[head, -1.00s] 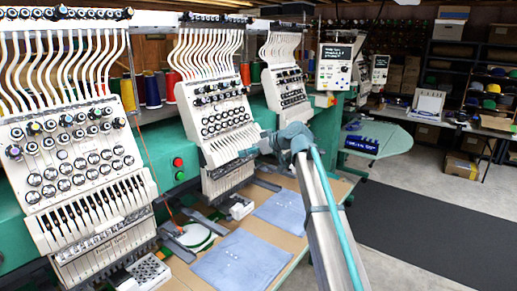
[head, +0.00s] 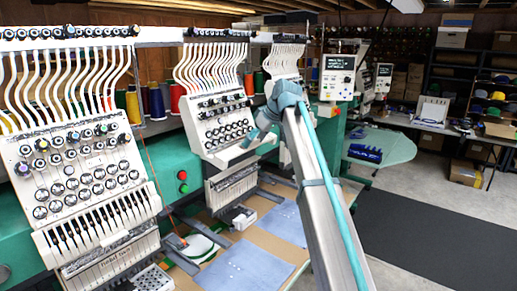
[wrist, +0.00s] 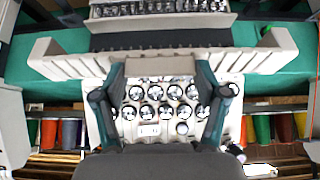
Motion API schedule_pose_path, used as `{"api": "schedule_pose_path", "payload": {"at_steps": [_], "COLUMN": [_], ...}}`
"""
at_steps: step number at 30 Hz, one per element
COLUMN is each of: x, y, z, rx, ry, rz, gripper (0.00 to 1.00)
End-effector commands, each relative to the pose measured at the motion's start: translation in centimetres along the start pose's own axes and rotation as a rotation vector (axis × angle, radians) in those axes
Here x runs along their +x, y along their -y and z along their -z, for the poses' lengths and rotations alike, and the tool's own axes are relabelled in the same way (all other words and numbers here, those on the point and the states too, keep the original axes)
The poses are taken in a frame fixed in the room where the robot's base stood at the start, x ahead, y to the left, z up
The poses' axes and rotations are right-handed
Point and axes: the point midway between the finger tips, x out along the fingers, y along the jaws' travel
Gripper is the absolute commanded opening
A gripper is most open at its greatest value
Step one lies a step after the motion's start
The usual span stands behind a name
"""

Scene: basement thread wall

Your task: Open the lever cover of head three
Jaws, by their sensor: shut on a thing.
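The middle embroidery head (head: 221,125) has its pale lever cover (head: 232,155) tilted outward from its front, with a gap below it. In the wrist view the cover (wrist: 75,66) is a wide pale piece with raised ends, spanning most of the picture. My gripper (wrist: 160,76) has its two fingers either side of a grey-beige tab (wrist: 160,67) at the cover's middle and is shut on it. In the head view my gripper (head: 258,138) is at the cover's outer edge, its fingers too small to make out. The row of levers (wrist: 160,8) shows at the wrist view's top.
A nearer head (head: 80,180) stands at left and a farther head (head: 283,62) behind. Thread cones (head: 155,102) line the back. Blue cloths (head: 245,268) lie on the table below. The floor (head: 440,235) at right is clear.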

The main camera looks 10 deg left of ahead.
Motion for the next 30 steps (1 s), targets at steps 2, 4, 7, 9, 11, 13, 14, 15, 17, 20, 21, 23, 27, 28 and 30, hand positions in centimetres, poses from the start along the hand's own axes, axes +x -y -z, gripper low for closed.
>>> {"api": "schedule_pose_path", "payload": {"at_steps": [2,4,7,9,11,13,14,15,17,20,21,23,27,28,30], "x": [-0.3,-0.5,-0.7,-0.7,-0.8,-0.8,-0.8,-0.8,-0.9,-0.9,-0.9,-0.9,-0.8,-0.8,-0.8], "y": [-0.2,-0.2,-0.1,-0.1,-0.1,-0.1,-0.1,-0.1,-0.1,0.0,0.0,0.0,0.0,0.0,0.0], "z": [1.2,1.6,2.1,2.3,2.5,2.6,2.7,2.7,2.8,2.8,2.8,2.8,2.8,2.8,2.8], "rx": [-0.003,-0.003,-0.003,-0.003,-0.003,-0.003,-0.003,-0.003,-0.003,-0.003,-0.003,-0.003,-0.003,-0.003,-0.003], "ry": [-0.013,-0.013,-0.013,-0.013,-0.013,-0.013,-0.013,-0.013,-0.013,-0.013,-0.013,-0.013,-0.013,-0.013,-0.013], "rz": [-0.003,-0.003,-0.002,-0.002,-0.001,-0.001,-0.001,-0.001,-0.001,0.000,0.000,0.000,0.000,0.000,0.001], "gripper": [0.10,0.10,0.10,0.10,0.10,0.10,0.10,0.10,0.10,0.10,0.10,0.10,0.10,0.10,0.79]}}
